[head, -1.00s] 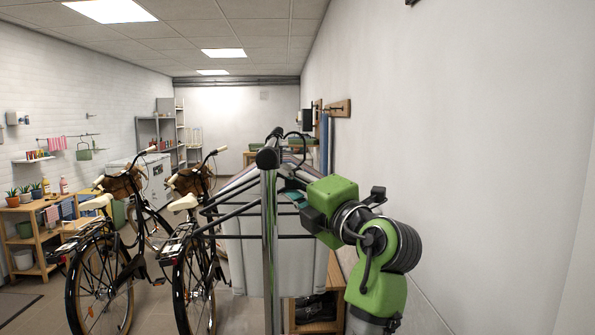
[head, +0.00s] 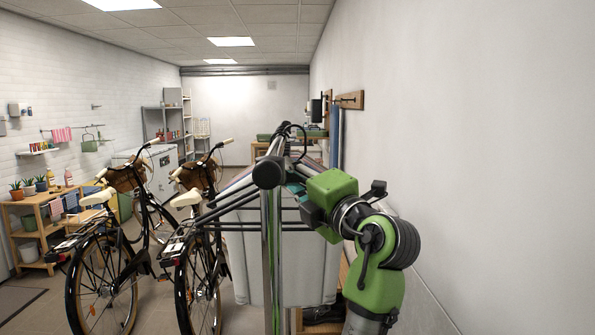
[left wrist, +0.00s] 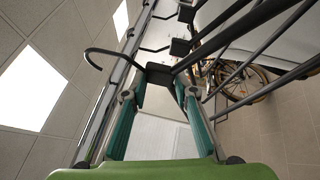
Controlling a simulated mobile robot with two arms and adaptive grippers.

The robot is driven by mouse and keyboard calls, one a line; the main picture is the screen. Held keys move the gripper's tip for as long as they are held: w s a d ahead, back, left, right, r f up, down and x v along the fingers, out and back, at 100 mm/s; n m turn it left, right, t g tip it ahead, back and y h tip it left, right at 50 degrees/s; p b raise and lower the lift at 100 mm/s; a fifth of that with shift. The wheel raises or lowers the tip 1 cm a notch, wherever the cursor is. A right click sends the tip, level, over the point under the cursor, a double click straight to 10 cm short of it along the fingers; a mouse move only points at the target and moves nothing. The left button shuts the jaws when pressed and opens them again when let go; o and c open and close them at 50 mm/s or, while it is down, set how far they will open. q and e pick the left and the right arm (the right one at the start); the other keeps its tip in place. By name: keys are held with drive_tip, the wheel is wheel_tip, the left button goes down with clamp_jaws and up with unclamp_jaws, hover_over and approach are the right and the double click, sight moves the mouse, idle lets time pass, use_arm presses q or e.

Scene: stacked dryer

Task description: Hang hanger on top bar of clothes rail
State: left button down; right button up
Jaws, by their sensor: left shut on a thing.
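The clothes rail's top bar (head: 277,150) runs away from me, with a round black cap (head: 269,173) on its near end and a grey post below. It crosses the left wrist view diagonally (left wrist: 113,88). My left gripper (head: 298,191), its arm entering from the lower right, is right of the bar. Its teal fingers (left wrist: 157,84) are shut on the neck of a dark hanger (left wrist: 158,73).
A white wall (head: 460,150) is close on the right, with a wooden hook rack (head: 349,100). Two bicycles (head: 195,265) stand left of the rail. A pale hamper-like body (head: 300,265) is behind the post. Floor is free at the lower left.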

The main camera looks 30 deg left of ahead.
use_arm(q)
drive_tip(key=shift+s+a+p, duration=0.2)
drive_tip(key=shift+a+p, duration=0.15)
drive_tip(key=shift+a, duration=0.2)
drive_tip(key=shift+s+a+p, duration=0.2)
drive_tip(key=shift+a+p, duration=0.15)
drive_tip(key=shift+a, duration=0.2)
drive_tip(key=f+b, duration=0.1)
drive_tip(key=b, duration=0.2)
drive_tip(key=shift+s+a+f, duration=0.15)
drive_tip(key=shift+a+f, duration=0.1)
drive_tip(key=shift+f, duration=0.1)
drive_tip(key=shift+s, duration=0.1)
use_arm(e)
drive_tip(key=shift+w+a+f, duration=0.3)
drive_tip(key=shift+w+f, duration=0.15)
drive_tip(key=shift+f, duration=0.3)
use_arm(q)
drive_tip(key=shift+r, duration=0.1)
